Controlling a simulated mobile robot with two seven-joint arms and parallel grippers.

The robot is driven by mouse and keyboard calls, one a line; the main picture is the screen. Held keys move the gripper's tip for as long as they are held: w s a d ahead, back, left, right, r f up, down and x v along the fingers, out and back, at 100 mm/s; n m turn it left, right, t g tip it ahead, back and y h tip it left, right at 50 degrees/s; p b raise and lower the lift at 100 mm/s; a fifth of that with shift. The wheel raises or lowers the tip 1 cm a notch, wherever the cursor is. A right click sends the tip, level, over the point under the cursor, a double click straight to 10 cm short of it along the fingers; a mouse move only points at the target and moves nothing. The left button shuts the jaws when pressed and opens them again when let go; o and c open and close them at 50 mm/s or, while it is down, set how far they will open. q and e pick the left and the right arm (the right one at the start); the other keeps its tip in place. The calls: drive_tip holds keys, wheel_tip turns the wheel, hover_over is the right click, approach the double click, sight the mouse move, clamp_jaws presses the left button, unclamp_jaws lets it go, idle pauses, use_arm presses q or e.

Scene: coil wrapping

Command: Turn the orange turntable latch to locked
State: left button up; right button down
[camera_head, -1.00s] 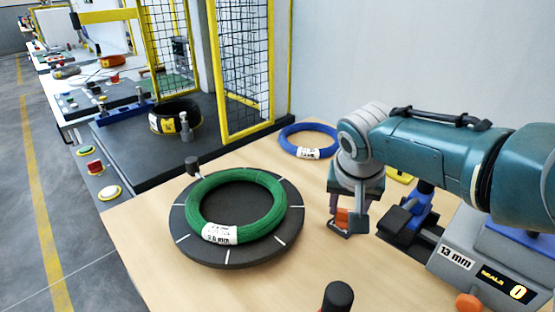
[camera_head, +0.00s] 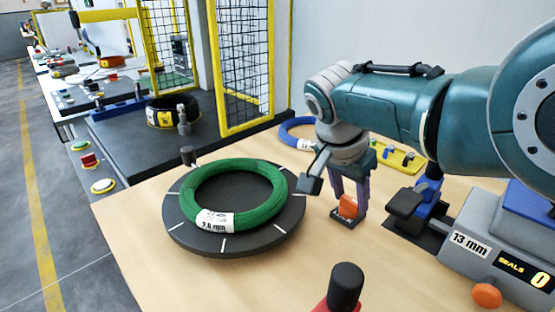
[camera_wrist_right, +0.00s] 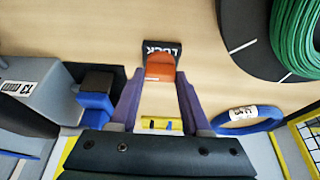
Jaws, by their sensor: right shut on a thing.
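The orange latch (camera_head: 347,207) stands on a small dark plate (camera_head: 347,219) on the table, right of the dark turntable (camera_head: 185,232). In the right wrist view the latch (camera_wrist_right: 160,66) lies between the fingertips, and its plate (camera_wrist_right: 150,46) reads LOCK, upside down. My right gripper (camera_head: 349,203) points down from above with its purple fingers shut on the latch; its fingers also show in the wrist view (camera_wrist_right: 160,76). A green coil (camera_head: 264,210) with a white label lies flat on the turntable. My left gripper is not in view.
A blue coil (camera_head: 290,130) lies behind my right arm, near a yellow tray (camera_head: 405,162). The grey sealing unit (camera_head: 500,245) marked 13 mm stands at right. A black knob on a red base (camera_head: 346,284) rises at the front.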

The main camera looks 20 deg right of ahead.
idle(0.3)
drive_tip(key=shift+c, duration=1.8)
unclamp_jaws()
drive_tip(key=p+v, duration=0.5)
drive_tip(key=v, duration=0.5)
drive_tip(key=shift+p, duration=0.3)
drive_tip(key=shift+f, duration=0.1)
